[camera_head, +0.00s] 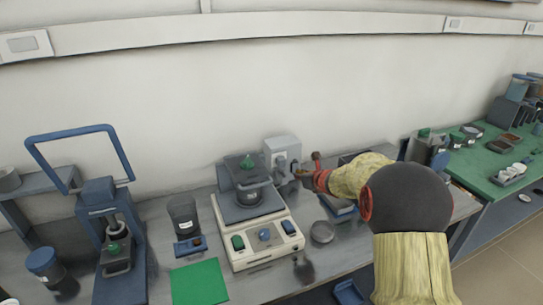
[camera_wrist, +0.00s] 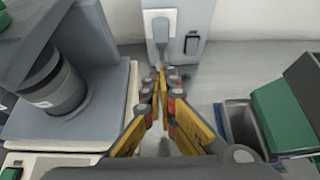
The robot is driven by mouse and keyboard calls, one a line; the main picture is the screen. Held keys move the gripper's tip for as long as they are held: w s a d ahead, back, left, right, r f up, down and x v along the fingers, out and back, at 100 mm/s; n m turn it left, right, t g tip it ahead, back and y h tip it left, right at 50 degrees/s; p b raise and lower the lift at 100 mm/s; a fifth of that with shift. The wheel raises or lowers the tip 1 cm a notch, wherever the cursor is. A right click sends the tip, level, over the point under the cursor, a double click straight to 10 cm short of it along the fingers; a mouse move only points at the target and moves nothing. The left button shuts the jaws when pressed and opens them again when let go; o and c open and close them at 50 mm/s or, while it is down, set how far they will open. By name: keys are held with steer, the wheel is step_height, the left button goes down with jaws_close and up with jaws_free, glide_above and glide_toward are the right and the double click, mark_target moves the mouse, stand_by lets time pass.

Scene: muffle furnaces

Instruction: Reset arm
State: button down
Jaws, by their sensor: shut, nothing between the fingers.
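My gripper (camera_wrist: 163,74) is shut and empty in the wrist view, its yellow fingers meeting at the tips. In the head view my gripper (camera_head: 299,172) is at the end of my arm, which reaches in from the right above the bench. The fingertips are near the grey box with a plug, to the right of the beige hotplate device. I cannot tell their exact height above the bench.
The beige device (camera_head: 263,243) holds a dark pot (camera_head: 249,194). The grey plug box (camera_head: 283,150) stands behind. A blue-framed press (camera_head: 105,215), dark cup (camera_head: 183,215) and green mat (camera_head: 199,283) are at left. A green bin (camera_wrist: 284,118) is right. A green-topped bench (camera_head: 478,170) is farther right.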

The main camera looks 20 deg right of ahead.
steer(key=s+d+f+m+g+h, duration=0.35)
steer(key=s+d+f+m, duration=0.35)
steer(key=m, duration=0.8)
steer(key=s+a+r+m+g+h, duration=0.2)
steer(key=s+r+m+g, duration=0.15)
steer(key=s+m, duration=0.8)
steer(key=s+a+r+m+y, duration=0.2)
steer(key=s+a+r+m, duration=0.3)
steer(key=s+a, duration=0.8)
steer(key=s+a+r+m+y, duration=0.3)
steer(key=s+a+r+m, duration=0.2)
steer(key=s+a, duration=0.8)
step_height(320, 180, up, 4)
steer(key=shift+s+f+t, duration=0.2)
steer(key=shift+s+t, duration=0.1)
steer(key=shift+s, duration=0.75)
